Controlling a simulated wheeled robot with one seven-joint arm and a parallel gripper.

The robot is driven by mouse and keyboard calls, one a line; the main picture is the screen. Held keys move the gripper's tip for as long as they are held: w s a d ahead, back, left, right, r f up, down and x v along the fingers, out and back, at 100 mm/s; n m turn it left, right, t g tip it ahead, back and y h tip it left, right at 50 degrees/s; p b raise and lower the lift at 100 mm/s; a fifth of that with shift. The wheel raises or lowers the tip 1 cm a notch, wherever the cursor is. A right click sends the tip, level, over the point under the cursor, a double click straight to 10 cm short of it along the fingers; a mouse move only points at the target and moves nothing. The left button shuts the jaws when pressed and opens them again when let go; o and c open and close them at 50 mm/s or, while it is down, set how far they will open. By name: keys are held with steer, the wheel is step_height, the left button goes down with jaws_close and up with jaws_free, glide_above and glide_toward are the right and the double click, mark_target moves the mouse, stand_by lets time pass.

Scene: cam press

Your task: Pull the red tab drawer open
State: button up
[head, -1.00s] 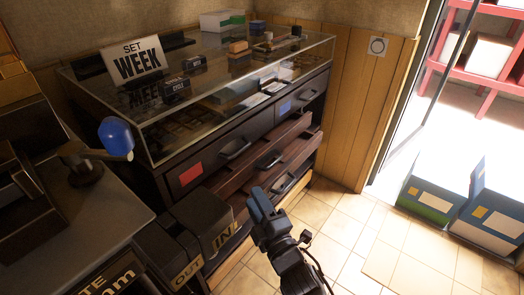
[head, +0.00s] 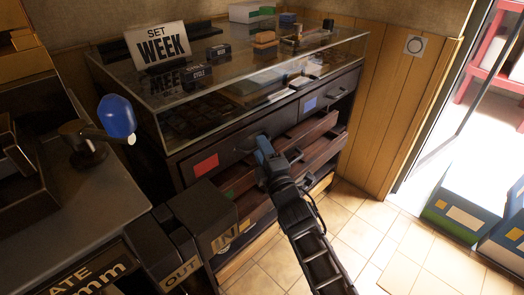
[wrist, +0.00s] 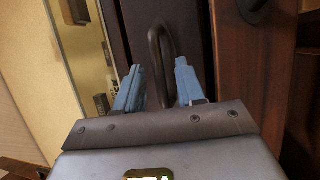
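The red tab (head: 206,165) marks the upper left drawer (head: 228,162) of the dark display cabinet. This drawer is shut flush with the cabinet front. My gripper (head: 262,145) is at the right part of that drawer front and hides part of its handle (head: 238,150). In the wrist view the blue fingers (wrist: 158,84) are apart. The dark looped handle (wrist: 161,45) stands in the gap between them, its near end close to the fingertips. I see no finger closed on it.
A blue-tab drawer (head: 309,104) is beside it on the right, shut. A counter with a blue-knobbed lever (head: 117,117) and an IN/OUT box (head: 205,222) stand at the left.

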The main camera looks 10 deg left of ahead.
steer(key=shift+a, duration=0.1)
steer(key=shift+c, duration=0.4)
jaws_close()
